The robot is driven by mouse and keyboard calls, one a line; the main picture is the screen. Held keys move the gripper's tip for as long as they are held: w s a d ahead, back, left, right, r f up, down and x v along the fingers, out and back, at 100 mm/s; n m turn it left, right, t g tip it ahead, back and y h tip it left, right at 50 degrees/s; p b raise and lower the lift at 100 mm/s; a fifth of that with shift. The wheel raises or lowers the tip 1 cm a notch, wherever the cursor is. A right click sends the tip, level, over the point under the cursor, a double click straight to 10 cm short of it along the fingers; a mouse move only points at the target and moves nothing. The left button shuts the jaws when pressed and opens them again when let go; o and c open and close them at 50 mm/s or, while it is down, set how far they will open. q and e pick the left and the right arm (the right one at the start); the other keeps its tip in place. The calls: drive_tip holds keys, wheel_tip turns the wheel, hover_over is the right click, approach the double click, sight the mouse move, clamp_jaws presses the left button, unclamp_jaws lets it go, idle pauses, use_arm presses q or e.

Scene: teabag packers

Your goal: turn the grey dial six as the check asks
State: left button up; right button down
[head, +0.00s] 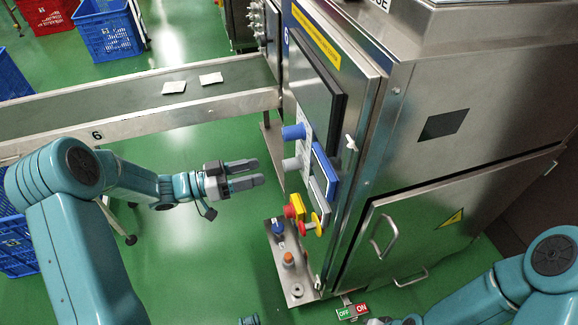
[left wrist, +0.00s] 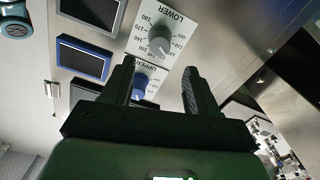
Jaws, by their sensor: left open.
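The grey dial (head: 291,163) sticks out of the front panel of the steel machine, just below a blue dial (head: 293,132). My left gripper (head: 259,172) is open and empty, pointing at the panel, a short gap left of the grey dial. In the left wrist view the grey dial (left wrist: 160,40) sits on a white scale marked LOWER, ahead of my open fingers (left wrist: 159,67). The blue dial (left wrist: 141,82), on a scale marked UPPER, shows between the fingers. I cannot read the grey dial's setting for sure. My right gripper is out of view.
A blue-framed display (head: 324,172) and a grey one (head: 318,203) are beside the dials. Red and yellow knobs (head: 294,207) stick out below. A conveyor (head: 130,97) with two teabag packets (head: 174,87) runs behind my left arm.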

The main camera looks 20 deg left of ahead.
sight(284, 165)
use_arm(q)
drive_tip(key=b+x, duration=0.1)
drive_tip(key=x, duration=0.8)
drive_tip(key=shift+w+d+b, duration=0.1)
drive_tip(key=shift+d+b, duration=0.1)
drive_tip(key=shift+b, duration=0.15)
drive_tip(key=shift+c, duration=0.2)
drive_tip(key=c, duration=1)
